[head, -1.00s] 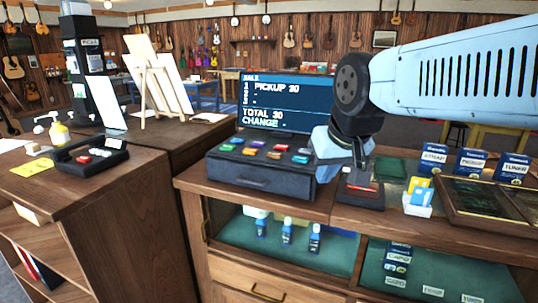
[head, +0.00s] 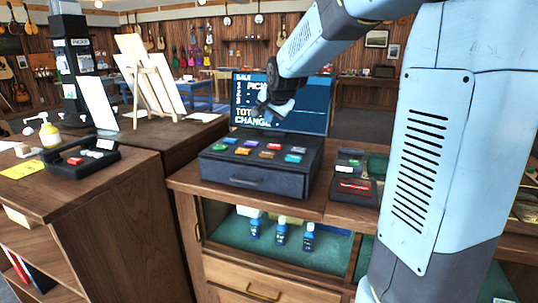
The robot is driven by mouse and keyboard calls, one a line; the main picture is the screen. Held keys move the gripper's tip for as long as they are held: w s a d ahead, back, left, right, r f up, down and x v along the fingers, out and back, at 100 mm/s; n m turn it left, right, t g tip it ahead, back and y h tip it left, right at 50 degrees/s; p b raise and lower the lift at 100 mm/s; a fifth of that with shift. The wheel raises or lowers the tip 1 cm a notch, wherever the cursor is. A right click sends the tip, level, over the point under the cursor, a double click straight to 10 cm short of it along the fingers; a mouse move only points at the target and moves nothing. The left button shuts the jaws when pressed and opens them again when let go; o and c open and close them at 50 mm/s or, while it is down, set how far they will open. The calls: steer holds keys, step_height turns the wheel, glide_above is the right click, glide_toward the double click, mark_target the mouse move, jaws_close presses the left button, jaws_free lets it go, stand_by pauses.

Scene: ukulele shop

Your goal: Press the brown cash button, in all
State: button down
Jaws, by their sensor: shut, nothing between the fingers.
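The dark cash register (head: 250,181) stands on the wooden counter, with two rows of small coloured buttons on its sloping top. My gripper (head: 263,112) is shut and empty. It hangs above the back of the register, in front of the blue screen, apart from the buttons. The screen (head: 311,103) shows a sale list, a total and a change line, partly hidden by my gripper and arm.
A dark box with a red mark (head: 353,190) sits right of the register. An easel (head: 150,85) stands behind. My arm hides much of the right.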

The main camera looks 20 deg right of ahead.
mark_target(269, 154)
steer(key=shift+w+f, duration=0.1)
steer(key=shift+w, duration=0.35)
steer(key=shift+f, duration=4.4)
steer(key=shift+f, duration=0.2)
steer(key=shift+f, duration=0.15)
steer(key=shift+f, duration=0.45)
steer(key=shift+r, duration=0.9)
